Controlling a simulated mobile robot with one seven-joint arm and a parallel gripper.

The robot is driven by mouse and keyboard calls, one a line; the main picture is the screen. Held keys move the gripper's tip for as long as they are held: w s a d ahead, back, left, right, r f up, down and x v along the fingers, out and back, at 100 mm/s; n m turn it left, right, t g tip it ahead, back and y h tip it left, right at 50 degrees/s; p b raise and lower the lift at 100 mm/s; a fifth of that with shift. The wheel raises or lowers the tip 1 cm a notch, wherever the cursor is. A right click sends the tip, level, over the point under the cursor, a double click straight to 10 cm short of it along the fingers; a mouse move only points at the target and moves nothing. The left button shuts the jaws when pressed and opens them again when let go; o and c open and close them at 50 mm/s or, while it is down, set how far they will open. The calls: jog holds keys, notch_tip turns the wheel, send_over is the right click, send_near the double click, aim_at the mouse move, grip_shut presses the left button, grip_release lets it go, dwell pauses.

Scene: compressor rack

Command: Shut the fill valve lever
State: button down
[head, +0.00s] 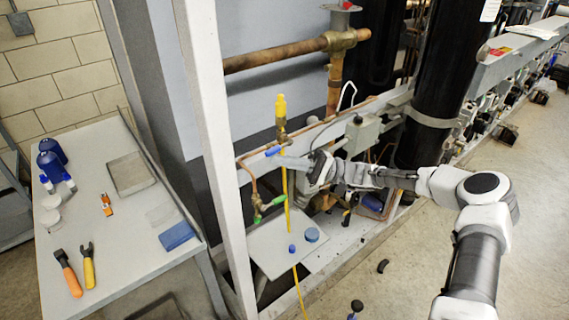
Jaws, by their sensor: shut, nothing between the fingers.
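A vertical yellow and brass fitting (281,112) stands at the rack, with a yellow hose (287,212) running down from it. A small blue lever (273,151) sticks out to the left just below the brass part. I cannot tell from the picture which lever is the fill valve's. My gripper (281,160) reaches in from the right, shut and empty, its fingertips close to the blue lever and hose. Whether they touch is too small to tell.
A pale upright post (216,150) stands left of the valves. A thick copper pipe (275,55) runs above. A plate (262,246) with blue caps lies below. A table (130,235) with tools and bottles is at left. Open floor lies at the right.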

jog(key=shift+a+r+y, duration=0.1)
jog(key=shift+r+y, duration=0.05)
jog(key=shift+y, duration=0.15)
dwell(0.4)
jog(key=f+b, duration=0.2)
jog(key=f, duration=0.1)
jog(key=f+b, duration=0.1)
jog(key=f, duration=0.1)
jog(key=shift+s+d+b, duration=0.3)
jog(key=shift+d+b, duration=0.05)
jog(key=shift+b, duration=0.05)
jog(key=r+v, duration=0.1)
jog(key=v, duration=0.8)
jog(key=s+a+r+n+g+h, duration=0.2)
jog(key=s+a+r+g+h, duration=0.1)
jog(key=s+a+h, duration=0.8)
jog(key=s+d+r+m+t+h, duration=0.1)
jog(key=s+d+r+t+h, duration=0.4)
jog(key=s+d, duration=0.3)
jog(key=s+d+r+t+h+p, duration=0.1)
jog(key=s+d+r+t+h, duration=0.5)
jog(key=s, duration=0.5)
jog(key=d+r, duration=0.1)
jog(key=d, duration=0.1)
jog(key=shift+s+d+r+m+t, duration=0.25)
jog(key=shift+s+r+m+t, duration=0.05)
jog(key=shift+s+m, duration=0.1)
